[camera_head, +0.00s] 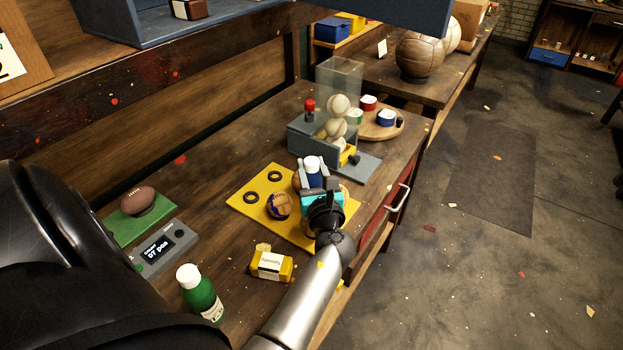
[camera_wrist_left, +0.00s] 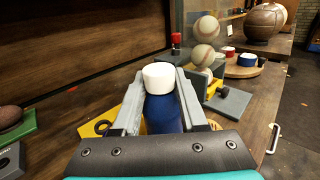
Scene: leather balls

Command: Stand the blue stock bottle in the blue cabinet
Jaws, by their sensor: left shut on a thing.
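The blue stock bottle (camera_head: 314,178) has a white cap and is upright between the fingers of my left gripper (camera_head: 314,172). In the left wrist view the bottle (camera_wrist_left: 161,113) sits between the two grey fingers (camera_wrist_left: 160,100), which are shut on it. It is over the far right part of the yellow mat; I cannot tell whether its base touches. A blue cabinet (camera_head: 117,32) on the upper shelf at top left is only partly in view, with a small brown and white box (camera_head: 189,9) in it. My right gripper is not in view.
On the yellow mat (camera_head: 245,205) is a blue and tan ball (camera_head: 279,205). A grey ball dispenser (camera_head: 310,143) stands behind. A blue panel (camera_head: 395,14) hangs across the top.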

